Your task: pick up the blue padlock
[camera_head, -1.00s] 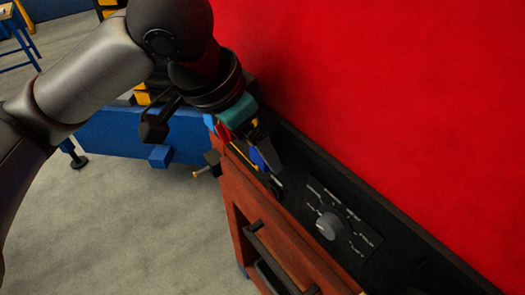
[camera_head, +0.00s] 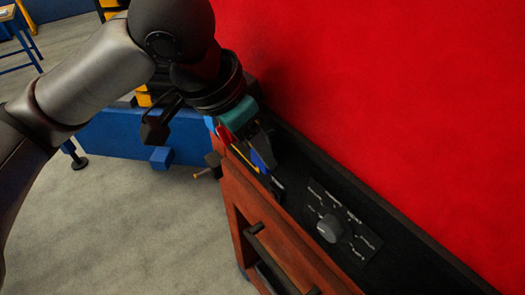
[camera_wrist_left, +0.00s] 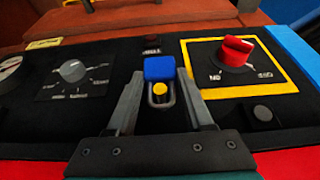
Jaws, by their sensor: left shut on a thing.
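The blue padlock (camera_wrist_left: 159,69) is in the middle of the left wrist view, with its grey shackle toward the camera. A yellow round piece (camera_wrist_left: 159,88) shows inside the shackle; I cannot tell whether the shackle passes around it. My left gripper (camera_wrist_left: 161,78) is shut on the padlock, with one grey finger on each side. In the head view the padlock (camera_head: 262,161) is a small blue patch, partly hidden by the left gripper (camera_head: 266,152) over the black panel. My right gripper is not in view.
The black panel (camera_wrist_left: 220,110) carries a red switch (camera_wrist_left: 236,50) in a yellow frame, a grey dial (camera_wrist_left: 72,70) and a dark button (camera_wrist_left: 263,113). A red wall (camera_head: 400,90) rises behind the panel. Wooden drawers (camera_head: 262,225) are below it; open floor (camera_head: 120,230) lies left.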

